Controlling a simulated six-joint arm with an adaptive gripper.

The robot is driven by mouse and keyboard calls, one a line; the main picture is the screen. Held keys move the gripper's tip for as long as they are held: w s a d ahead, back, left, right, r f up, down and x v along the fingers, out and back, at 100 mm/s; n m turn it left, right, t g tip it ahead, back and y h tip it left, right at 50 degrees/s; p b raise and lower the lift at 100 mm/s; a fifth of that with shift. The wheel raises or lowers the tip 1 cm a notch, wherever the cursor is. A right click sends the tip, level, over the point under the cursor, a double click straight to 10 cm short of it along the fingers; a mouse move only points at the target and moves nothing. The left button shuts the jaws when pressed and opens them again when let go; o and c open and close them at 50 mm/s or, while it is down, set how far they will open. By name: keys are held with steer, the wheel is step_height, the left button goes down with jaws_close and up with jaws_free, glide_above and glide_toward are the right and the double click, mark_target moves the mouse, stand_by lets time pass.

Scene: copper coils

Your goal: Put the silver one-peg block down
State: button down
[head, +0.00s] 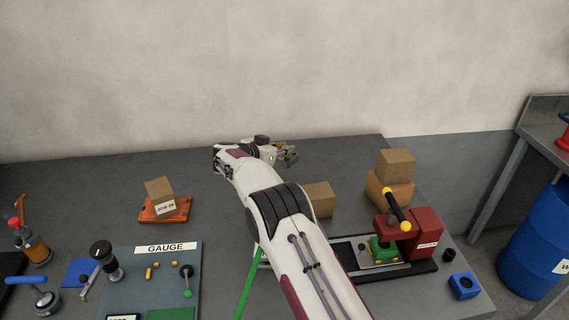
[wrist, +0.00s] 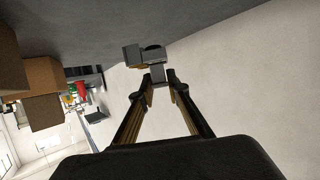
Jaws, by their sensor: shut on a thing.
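My gripper (wrist: 160,82) is shut on the silver one-peg block (wrist: 157,72) in the wrist view. The grey block sits between the two fingertips, with a dark round part behind it. In the head view my gripper (head: 284,154) is over the back part of the dark table, near its far edge. The block is too small and too much covered by the gripper there to make out clearly. I cannot tell how high the block is above the table.
A red press (head: 425,233) stands at the front right. A gauge board (head: 165,265) and an orange tray (head: 150,213) with a box are left. The table between tray and arm is clear.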

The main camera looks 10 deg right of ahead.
mark_target(284, 161)
steer(key=shift+f, duration=0.85)
steer(key=shift+f, duration=1.85)
steer(key=shift+f, duration=0.2)
steer(key=c, duration=2)
jaws_free()
steer(key=shift+o, duration=0.2)
steer(key=shift+r, duration=0.2)
steer(key=v, duration=1.2)
